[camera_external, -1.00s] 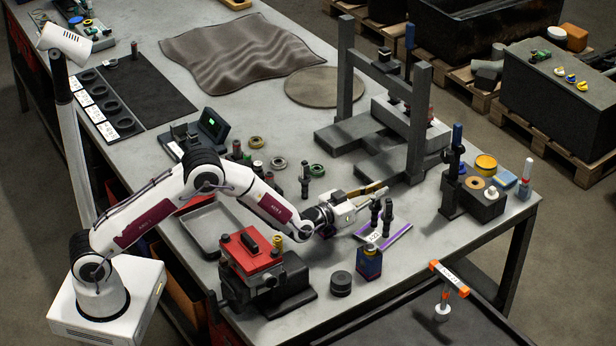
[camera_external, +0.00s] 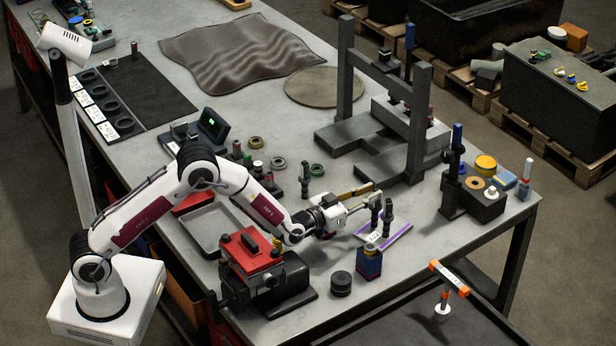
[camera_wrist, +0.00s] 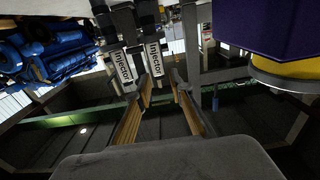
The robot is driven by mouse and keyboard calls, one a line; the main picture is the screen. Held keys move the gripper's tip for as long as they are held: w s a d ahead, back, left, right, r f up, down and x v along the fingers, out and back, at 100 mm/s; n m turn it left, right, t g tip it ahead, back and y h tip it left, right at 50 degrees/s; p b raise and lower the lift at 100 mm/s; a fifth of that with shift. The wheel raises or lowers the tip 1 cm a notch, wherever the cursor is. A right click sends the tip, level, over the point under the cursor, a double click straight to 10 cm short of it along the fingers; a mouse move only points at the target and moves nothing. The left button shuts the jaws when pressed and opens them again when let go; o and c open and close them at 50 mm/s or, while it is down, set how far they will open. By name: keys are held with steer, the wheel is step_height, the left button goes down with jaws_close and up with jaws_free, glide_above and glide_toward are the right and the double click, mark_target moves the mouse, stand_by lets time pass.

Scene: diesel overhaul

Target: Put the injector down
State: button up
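Two dark injectors (camera_external: 376,216) stand upright side by side in the purple-edged holder (camera_external: 402,236) near the front of the bench. In the wrist view their white "Injector" labels show on the left one (camera_wrist: 123,66) and the right one (camera_wrist: 155,60). My gripper (camera_external: 376,193) is at the upper part of the injectors, on their left side. In the wrist view its fingers (camera_wrist: 160,80) are apart, with a clear gap between them. The right injector lies in line with this gap; I cannot tell if a fingertip touches it.
The grey press frame (camera_external: 418,125) rises behind. A black stand (camera_external: 453,180) is to the right.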

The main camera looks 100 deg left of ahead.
step_height(320, 180, up, 7)
stand_by(0.4)
stand_by(0.5)
